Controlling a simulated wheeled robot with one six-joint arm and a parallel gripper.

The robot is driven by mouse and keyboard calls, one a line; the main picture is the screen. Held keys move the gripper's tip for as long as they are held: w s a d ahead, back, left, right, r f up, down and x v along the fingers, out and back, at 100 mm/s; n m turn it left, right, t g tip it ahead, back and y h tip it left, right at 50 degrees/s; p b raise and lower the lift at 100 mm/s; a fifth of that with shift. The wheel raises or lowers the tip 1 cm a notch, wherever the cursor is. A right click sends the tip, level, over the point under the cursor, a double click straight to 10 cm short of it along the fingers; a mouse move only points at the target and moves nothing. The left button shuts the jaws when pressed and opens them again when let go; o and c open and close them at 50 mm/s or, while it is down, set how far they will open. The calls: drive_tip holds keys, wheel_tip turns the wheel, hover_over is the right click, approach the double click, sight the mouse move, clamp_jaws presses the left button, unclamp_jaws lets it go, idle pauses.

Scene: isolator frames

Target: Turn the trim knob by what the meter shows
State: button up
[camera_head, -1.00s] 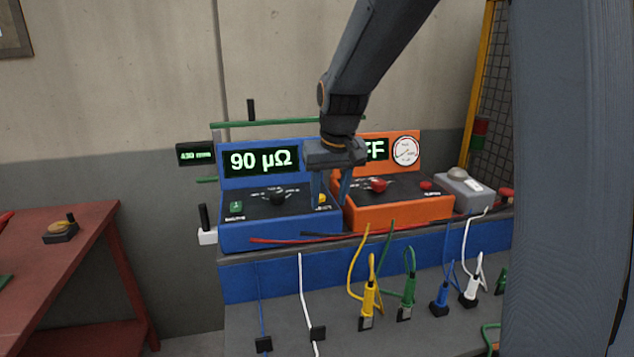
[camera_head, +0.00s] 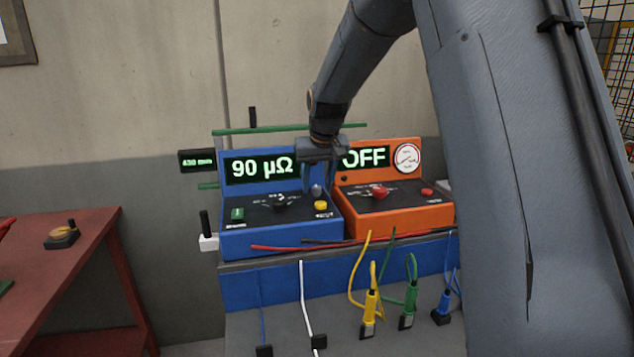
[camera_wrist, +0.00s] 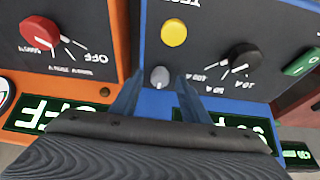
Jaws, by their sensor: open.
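The blue meter box (camera_head: 282,239) shows 90 µΩ on its display (camera_head: 262,167). A small grey knob (camera_head: 316,191), which looks like the trim knob, sits at the panel's upper right. My gripper (camera_head: 318,184) is open above the panel, pointing down at this knob. In the wrist view the grey knob (camera_wrist: 160,77) lies between the two fingertips (camera_wrist: 161,82), with a gap visible on each side. Whether the fingertips are down at its height I cannot tell. A black selector knob (camera_wrist: 243,57) and a yellow button (camera_wrist: 174,32) are on the same panel.
An orange box (camera_head: 398,222) reading OFF, with a red knob (camera_head: 380,192) and round dial (camera_head: 407,158), stands close on the right. Red and black leads (camera_head: 340,243) lie in front. A red table (camera_head: 80,226) is at left.

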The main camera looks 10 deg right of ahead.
drive_tip(key=shift+w+f, duration=0.1)
drive_tip(key=shift+f, duration=0.1)
drive_tip(key=shift+c, duration=0.5)
clamp_jaws()
drive_tip(key=shift+m, duration=0.3)
drive_tip(key=m, duration=0.1)
drive_tip(key=m+h+b, duration=0.1)
drive_tip(key=m, duration=0.1)
drive_tip(key=m+h, duration=0.1)
drive_tip(key=shift+w+a+m+b, duration=0.1)
drive_tip(key=shift+a+m+b, duration=0.15)
drive_tip(key=shift+m+b, duration=0.1)
drive_tip(key=m+g+h+b, duration=0.1)
drive_tip(key=m+b, duration=0.1)
drive_tip(key=m, duration=0.1)
drive_tip(key=shift+w, duration=0.1)
drive_tip(key=shift+a+m+g+h+b, duration=0.1)
drive_tip(key=shift+m+g+h+b, duration=0.4)
drive_tip(key=shift+m, duration=1.15)
